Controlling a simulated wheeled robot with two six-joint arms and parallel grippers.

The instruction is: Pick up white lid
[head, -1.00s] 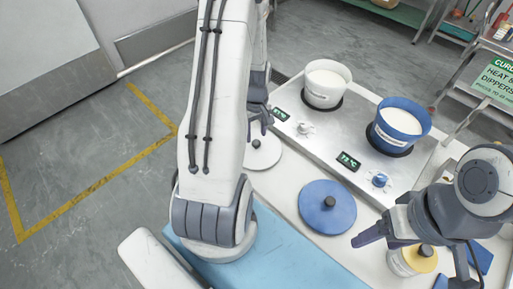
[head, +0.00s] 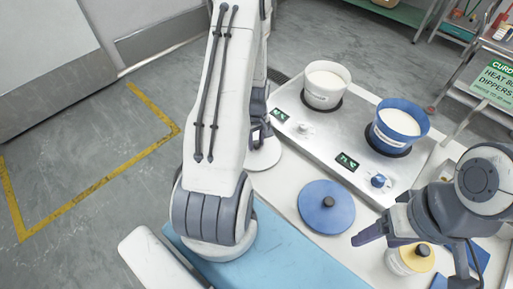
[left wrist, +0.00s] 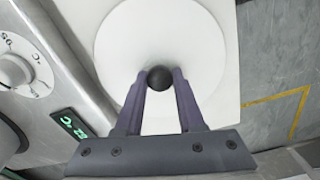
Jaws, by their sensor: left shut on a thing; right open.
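The white lid (left wrist: 190,35) is a flat disc with a dark round knob (left wrist: 159,78), seen from above in the left wrist view. In the head view the white lid (head: 266,155) lies on the white table left of the hot plate, partly hidden by my left arm. My left gripper (left wrist: 160,80) is shut on the knob, one finger on each side. It also shows in the head view (head: 258,137). My right gripper (head: 362,236) is open and empty near the yellow-lidded jar; only part of its fingers shows.
A white pot (head: 326,88) and a blue pot (head: 398,128) stand on the steel hot plate (head: 318,133). A blue lid (head: 326,206) lies in front of it. A jar with a yellow lid (head: 417,258) is under my right arm. A light blue mat (head: 290,262) lies along the near edge.

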